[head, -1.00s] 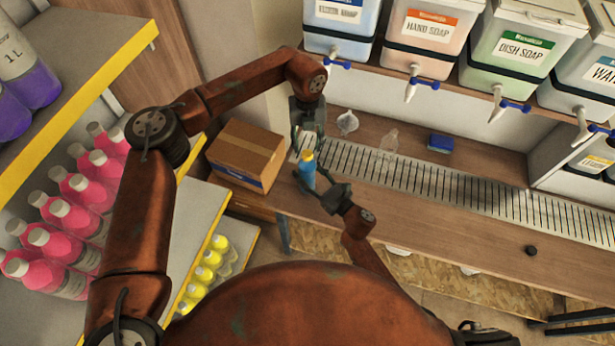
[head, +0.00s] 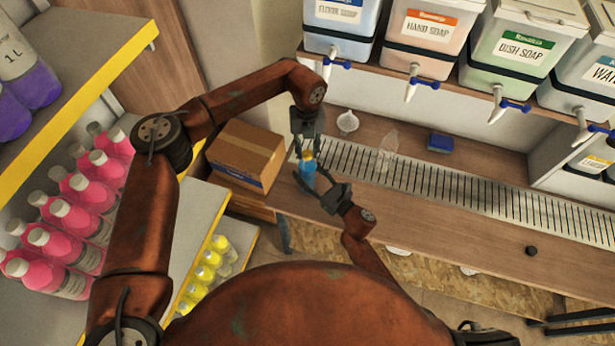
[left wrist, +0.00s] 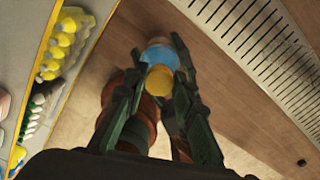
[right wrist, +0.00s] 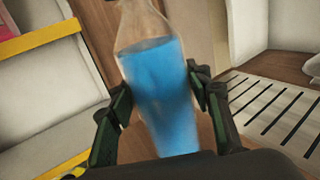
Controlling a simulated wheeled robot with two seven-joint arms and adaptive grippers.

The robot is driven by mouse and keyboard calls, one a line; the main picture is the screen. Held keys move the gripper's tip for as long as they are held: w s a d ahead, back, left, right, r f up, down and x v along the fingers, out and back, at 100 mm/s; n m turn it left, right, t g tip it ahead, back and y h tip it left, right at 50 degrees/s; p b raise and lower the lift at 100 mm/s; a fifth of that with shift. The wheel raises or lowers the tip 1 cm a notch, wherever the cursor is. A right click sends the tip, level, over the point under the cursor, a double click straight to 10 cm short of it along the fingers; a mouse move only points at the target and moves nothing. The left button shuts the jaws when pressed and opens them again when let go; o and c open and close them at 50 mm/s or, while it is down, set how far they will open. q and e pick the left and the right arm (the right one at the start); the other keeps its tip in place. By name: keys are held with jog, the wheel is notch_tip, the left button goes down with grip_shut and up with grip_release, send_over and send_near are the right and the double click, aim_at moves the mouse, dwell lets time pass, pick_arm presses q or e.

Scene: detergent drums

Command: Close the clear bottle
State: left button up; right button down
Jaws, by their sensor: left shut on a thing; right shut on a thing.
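The clear bottle (head: 307,175), partly filled with blue liquid, stands roughly upright above the bench's front edge at the left. My right gripper (head: 317,188) is shut on its body, and the right wrist view shows the bottle (right wrist: 160,85) between the fingers. A yellow-orange cap (left wrist: 160,80) is at the bottle's top in the left wrist view. My left gripper (head: 306,152) comes from above and is shut on the cap. The fingers hide part of the cap, and I cannot tell how tightly it sits on the neck.
A cardboard box (head: 245,155) stands just left of the grippers. A funnel (head: 347,122), an empty clear bottle (head: 388,148) and a blue sponge (head: 440,143) are on the bench behind. A drain grate (head: 450,188) runs along it.

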pick_arm(q)
grip_shut()
jog(key=m, duration=0.5)
jog(key=shift+d, duration=0.1)
jog(key=m, duration=0.8)
jog(key=shift+s+d, duration=0.1)
jog(key=m, duration=0.5)
jog(key=o, duration=0.9)
grip_release()
jog(key=shift+c, duration=0.2)
